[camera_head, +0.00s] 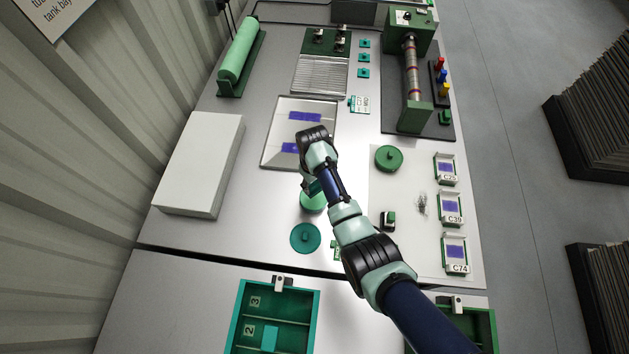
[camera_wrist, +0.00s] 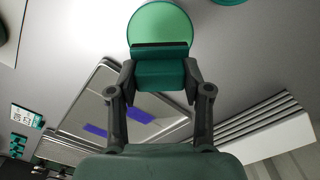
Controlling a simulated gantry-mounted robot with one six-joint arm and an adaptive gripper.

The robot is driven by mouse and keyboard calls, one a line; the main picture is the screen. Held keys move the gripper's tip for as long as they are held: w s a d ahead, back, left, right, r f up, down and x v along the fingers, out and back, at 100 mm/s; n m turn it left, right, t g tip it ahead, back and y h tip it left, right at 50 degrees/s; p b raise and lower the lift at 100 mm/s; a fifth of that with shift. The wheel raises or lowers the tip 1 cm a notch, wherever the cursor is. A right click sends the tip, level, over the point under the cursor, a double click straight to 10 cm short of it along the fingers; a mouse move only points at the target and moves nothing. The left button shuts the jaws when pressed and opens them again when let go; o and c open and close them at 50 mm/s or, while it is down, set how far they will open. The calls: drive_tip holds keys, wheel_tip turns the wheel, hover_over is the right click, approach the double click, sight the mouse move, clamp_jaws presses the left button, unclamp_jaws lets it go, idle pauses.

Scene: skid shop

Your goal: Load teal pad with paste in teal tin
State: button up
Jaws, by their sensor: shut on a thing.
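My gripper (camera_head: 313,184) is shut on a teal block-shaped pad (camera_wrist: 160,76), seen between the fingers in the wrist view. Beyond the pad in that view is a round tin (camera_wrist: 160,24) with a teal rim and light green inside. In the head view the tin (camera_head: 313,202) shows just below my gripper, partly covered by the arm. The pad's lower face is hidden, so I cannot tell whether it touches the green surface. A teal round lid (camera_head: 305,238) with a knob lies just in front of the tin.
A metal tray with purple patches (camera_head: 270,152) lies behind my gripper. A white block (camera_head: 200,165) stands left. A green knobbed lid (camera_head: 389,158) and labelled cards, including C39 (camera_head: 451,208), are at right. A roller machine (camera_head: 412,85) stands back right. Teal drawer (camera_head: 240,320) is in front.

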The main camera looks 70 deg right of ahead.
sight(314, 193)
drive_tip(key=shift+f+b, duration=2.8)
drive_tip(key=shift+f, duration=0.6)
wheel_tip(314, 193, up, 7)
drive_tip(key=p, duration=0.7)
drive_tip(key=shift+r, duration=0.2)
drive_tip(key=shift+f, duration=0.1)
